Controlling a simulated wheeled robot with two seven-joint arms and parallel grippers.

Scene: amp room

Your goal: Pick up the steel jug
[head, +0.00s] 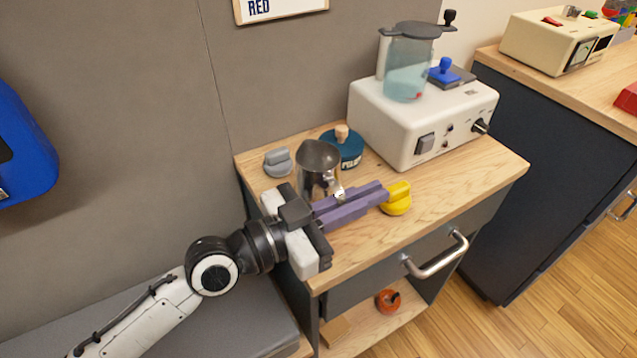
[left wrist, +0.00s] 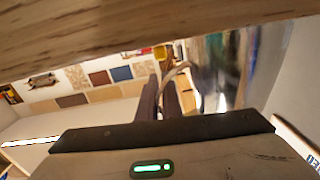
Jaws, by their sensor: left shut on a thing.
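The steel jug (head: 317,158) is a shiny metal vessel with an open top. It looks upright at the wooden cabinet top (head: 440,202); its base is hidden behind my gripper, so I cannot tell whether it touches the wood. My left gripper (head: 381,191) lies low in front of the jug, its purple fingers pointing right. In the left wrist view the jug (left wrist: 228,70) is on the right, and its curved handle (left wrist: 178,73) runs to between the fingers (left wrist: 165,88). The gripper is shut on the handle. My right gripper is out of view.
A yellow knob-like object (head: 397,200) sits by my fingertips. A grey weight (head: 278,162) and a teal round object (head: 344,148) stand behind the jug. A white machine (head: 400,130) with a clear container (head: 407,70) fills the back right. The front right top is clear.

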